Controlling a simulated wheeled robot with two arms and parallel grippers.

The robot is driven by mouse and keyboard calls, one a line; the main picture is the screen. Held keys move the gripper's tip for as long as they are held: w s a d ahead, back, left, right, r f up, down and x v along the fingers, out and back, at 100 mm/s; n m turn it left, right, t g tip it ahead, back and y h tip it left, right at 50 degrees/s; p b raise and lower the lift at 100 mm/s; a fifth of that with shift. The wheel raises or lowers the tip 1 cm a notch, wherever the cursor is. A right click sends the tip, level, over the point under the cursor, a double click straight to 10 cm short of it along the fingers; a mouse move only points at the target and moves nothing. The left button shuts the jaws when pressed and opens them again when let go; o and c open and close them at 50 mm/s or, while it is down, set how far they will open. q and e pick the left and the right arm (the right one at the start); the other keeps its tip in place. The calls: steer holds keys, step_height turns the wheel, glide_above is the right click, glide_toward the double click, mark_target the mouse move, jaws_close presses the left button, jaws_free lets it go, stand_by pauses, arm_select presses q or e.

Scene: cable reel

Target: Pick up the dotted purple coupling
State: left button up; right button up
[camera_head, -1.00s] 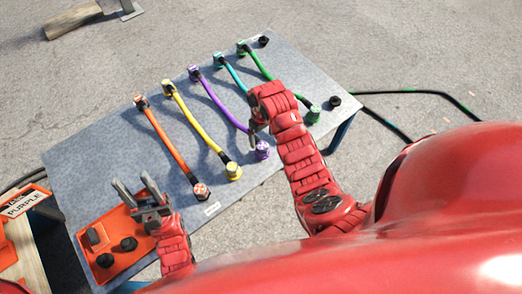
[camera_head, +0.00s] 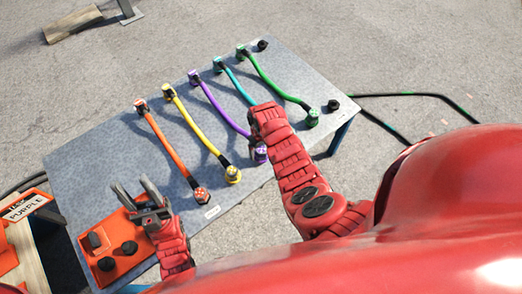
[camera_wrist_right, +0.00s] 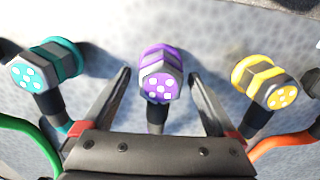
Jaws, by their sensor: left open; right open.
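The dotted purple coupling (camera_wrist_right: 160,77) is at the near end of a purple hose (camera_head: 222,110). It also shows in the head view (camera_head: 260,154), partly covered by my right arm. My right gripper (camera_wrist_right: 159,74) is open, with one finger on each side of the coupling and gaps on both sides. In the head view its fingers are mostly hidden under the wrist. My left gripper (camera_head: 132,184) is open and empty above the orange tray on the left.
Yellow (camera_wrist_right: 262,81) and teal (camera_wrist_right: 46,66) dotted couplings flank the purple one. Orange (camera_head: 165,140) and green (camera_head: 275,82) hoses also lie on the grey table (camera_head: 90,160). The orange tray (camera_head: 125,262) holds black parts. A sign reading PURPLE (camera_head: 24,207) stands left.

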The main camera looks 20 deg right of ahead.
jaws_close()
stand_by(0.5)
steer(key=shift+r, duration=0.15)
